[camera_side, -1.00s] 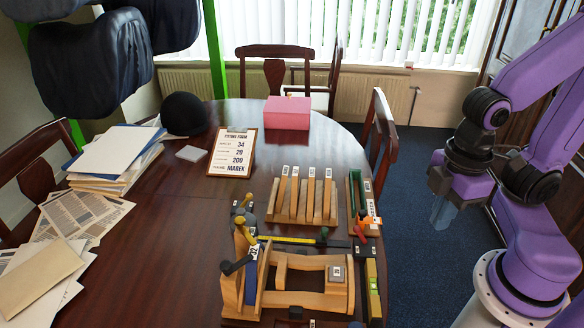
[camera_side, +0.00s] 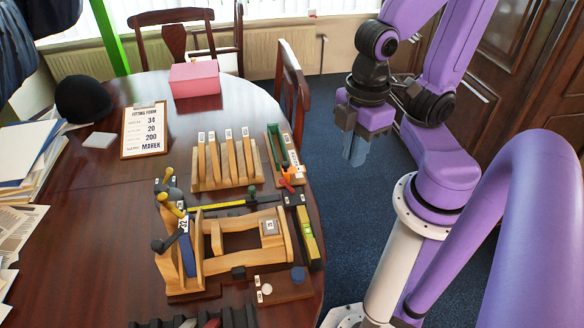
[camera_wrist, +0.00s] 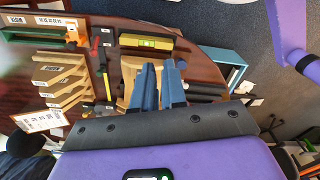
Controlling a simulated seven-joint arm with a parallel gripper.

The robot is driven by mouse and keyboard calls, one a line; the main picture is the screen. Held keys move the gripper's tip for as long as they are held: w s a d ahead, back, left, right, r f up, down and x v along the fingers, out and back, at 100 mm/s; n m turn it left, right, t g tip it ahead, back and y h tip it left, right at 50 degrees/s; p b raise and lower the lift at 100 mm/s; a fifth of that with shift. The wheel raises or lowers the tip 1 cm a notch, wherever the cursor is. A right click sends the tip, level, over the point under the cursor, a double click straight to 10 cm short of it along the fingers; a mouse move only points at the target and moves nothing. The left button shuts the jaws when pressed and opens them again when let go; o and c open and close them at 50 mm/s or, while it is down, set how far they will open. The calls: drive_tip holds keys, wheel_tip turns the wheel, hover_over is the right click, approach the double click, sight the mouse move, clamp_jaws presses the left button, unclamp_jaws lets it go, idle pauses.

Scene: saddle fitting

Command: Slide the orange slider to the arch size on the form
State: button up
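The orange slider (camera_side: 292,171) is at the near end of a green gauge (camera_side: 276,146) on a small wooden board at the table's right edge. The wrist view shows the slider (camera_wrist: 73,37) at the upper left, beside the green gauge. Its exact scale reading is too small to tell. The fitting form (camera_side: 145,130) stands at the back left, showing 34, 20, 200 and MAREK; which line is the arch size is too small to read. My gripper (camera_side: 355,150) hangs right of the table, clear of the slider. Its blue fingers (camera_wrist: 160,75) are apart with nothing between them.
A rack of wooden strips (camera_side: 226,160) stands left of the gauge. A red-handled tool (camera_side: 287,185) lies close to the slider. A yellow level (camera_side: 307,236) and a wooden saddle stand (camera_side: 240,238) are nearer the front. A pink box (camera_side: 195,78) stands at the back. The table's left middle is clear.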

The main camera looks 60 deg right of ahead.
drive_tip(key=o, duration=0.5)
drive_tip(key=shift+w, duration=0.2)
drive_tip(key=shift+o, duration=0.3)
drive_tip(key=w+d+f+n, duration=0.1)
drive_tip(key=w+n, duration=0.1)
drive_tip(key=w, duration=1.1)
drive_tip(key=shift+d+f+n, duration=0.3)
drive_tip(key=shift+d, duration=0.1)
drive_tip(key=n, duration=0.3)
hover_over(285, 163)
wheel_tip(285, 163, down, 3)
wheel_tip(285, 163, down, 17)
drive_tip(key=shift+s+a+f, duration=0.1)
drive_tip(key=shift+f, duration=0.05)
clamp_jaws()
